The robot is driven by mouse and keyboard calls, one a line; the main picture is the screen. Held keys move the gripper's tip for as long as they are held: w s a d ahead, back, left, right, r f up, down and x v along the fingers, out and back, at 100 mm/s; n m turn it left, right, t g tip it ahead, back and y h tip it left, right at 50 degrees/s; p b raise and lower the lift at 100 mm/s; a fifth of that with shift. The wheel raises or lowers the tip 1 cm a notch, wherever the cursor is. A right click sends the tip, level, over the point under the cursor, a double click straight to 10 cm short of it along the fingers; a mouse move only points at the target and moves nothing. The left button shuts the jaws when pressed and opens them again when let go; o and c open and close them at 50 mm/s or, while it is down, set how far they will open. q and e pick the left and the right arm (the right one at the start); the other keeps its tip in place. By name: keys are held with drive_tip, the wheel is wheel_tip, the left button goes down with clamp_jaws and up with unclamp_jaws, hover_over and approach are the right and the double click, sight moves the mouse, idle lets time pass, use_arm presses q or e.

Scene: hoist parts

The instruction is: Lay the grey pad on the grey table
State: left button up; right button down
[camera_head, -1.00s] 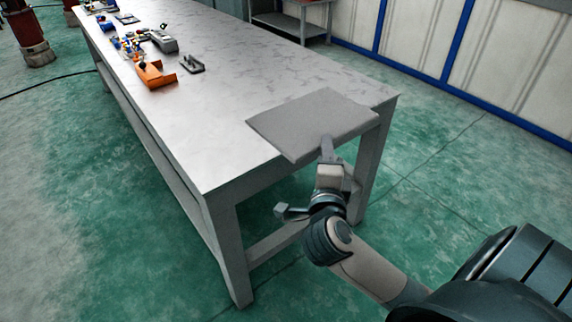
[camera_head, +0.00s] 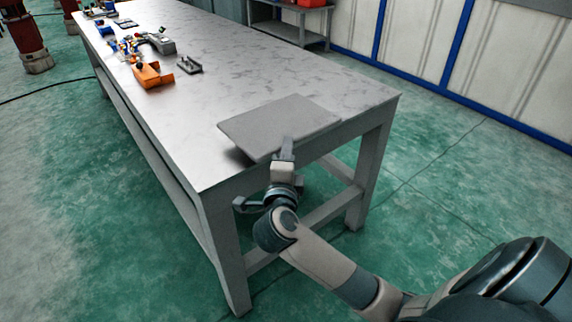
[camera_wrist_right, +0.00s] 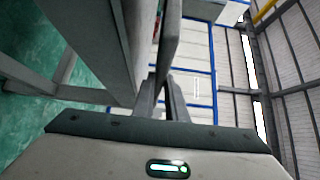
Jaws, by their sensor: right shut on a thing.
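The flat grey pad (camera_head: 278,126) is over the near right end of the grey table (camera_head: 210,160). My right gripper (camera_head: 286,148) is shut on the pad's near edge. A dark shadow shows under the pad's left side, so at least that side looks slightly above the tabletop; whether any part touches is hard to tell. In the right wrist view the pad (camera_wrist_right: 170,40) shows edge-on between the fingers (camera_wrist_right: 165,90), with the table (camera_wrist_right: 95,45) to its left. My left gripper is not in view.
An orange part (camera_head: 150,75), a small dark grey bracket (camera_head: 188,65) and several small colourful parts stand toward the table's far end. The tabletop around the pad is clear. A shelf (camera_head: 290,25) with red items stands behind, by the wall.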

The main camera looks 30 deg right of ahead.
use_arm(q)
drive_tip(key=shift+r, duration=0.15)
use_arm(e)
drive_tip(key=shift+w+a+f, duration=0.1)
drive_tip(key=shift+w, duration=0.15)
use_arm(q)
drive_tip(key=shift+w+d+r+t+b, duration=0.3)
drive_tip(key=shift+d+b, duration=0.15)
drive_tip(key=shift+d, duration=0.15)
use_arm(e)
wheel_tip(320, 180, down, 4)
drive_tip(key=c, duration=1.8)
unclamp_jaws()
drive_tip(key=shift+f, duration=0.15)
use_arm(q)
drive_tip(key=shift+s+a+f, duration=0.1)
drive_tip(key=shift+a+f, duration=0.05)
use_arm(e)
drive_tip(key=shift+o, duration=0.2)
